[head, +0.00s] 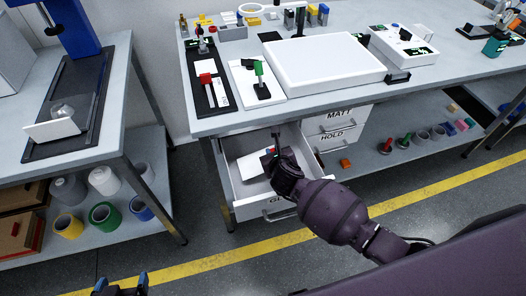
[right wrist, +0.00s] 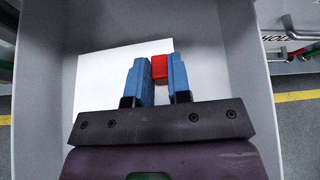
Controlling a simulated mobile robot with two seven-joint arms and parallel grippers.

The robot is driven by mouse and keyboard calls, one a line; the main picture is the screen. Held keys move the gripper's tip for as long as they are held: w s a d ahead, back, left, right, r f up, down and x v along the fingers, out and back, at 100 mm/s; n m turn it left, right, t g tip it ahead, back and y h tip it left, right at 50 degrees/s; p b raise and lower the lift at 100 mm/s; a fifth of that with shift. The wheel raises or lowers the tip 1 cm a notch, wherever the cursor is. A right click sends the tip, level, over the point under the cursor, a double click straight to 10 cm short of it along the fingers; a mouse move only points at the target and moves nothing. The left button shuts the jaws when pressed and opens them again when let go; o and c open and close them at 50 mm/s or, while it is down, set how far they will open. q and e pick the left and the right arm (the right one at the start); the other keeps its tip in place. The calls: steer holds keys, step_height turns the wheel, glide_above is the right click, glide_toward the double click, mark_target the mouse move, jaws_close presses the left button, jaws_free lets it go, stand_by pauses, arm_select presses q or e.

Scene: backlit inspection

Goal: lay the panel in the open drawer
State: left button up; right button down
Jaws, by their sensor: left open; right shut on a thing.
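The open drawer (head: 240,207) sticks out below the bench, with a partly hidden label starting with G on its front. A flat white panel (head: 250,164) with a red grip block is inside it. In the right wrist view the panel (right wrist: 100,75) lies flat within the drawer walls, slightly turned. My right gripper (right wrist: 160,75) reaches down into the drawer, shut on the panel's red block (right wrist: 160,68). I cannot tell whether the panel touches the drawer floor. My left gripper (head: 121,284) is open and empty at the bottom left, its blue fingertips showing.
Shut drawers (head: 332,130) labelled MATT and HOLD are right of the open one. A white light box (head: 325,65), a stand with a red handle (head: 207,80) and one with a green handle (head: 262,85) are on the bench. A side table (head: 110,110) is left.

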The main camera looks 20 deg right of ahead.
mark_target(263, 152)
steer(key=w+a, duration=0.2)
steer(key=a, duration=0.1)
steer(key=shift+w, duration=0.25)
steer(key=shift+f+b, duration=0.4)
steer(key=shift+f, duration=0.15)
arm_select(q)
steer(key=shift+s+a+f, duration=0.1)
steer(key=shift+s+f, duration=0.25)
steer(key=shift+f, duration=0.3)
arm_select(e)
steer(key=shift+d, duration=0.1)
steer(key=shift+f, duration=0.2)
steer(key=c, duration=1.1)
jaws_free()
arm_select(q)
steer(key=shift+w+r, duration=0.1)
steer(key=shift+w, duration=0.05)
arm_select(e)
steer(key=shift+o, duration=0.2)
steer(key=shift+r, duration=0.1)
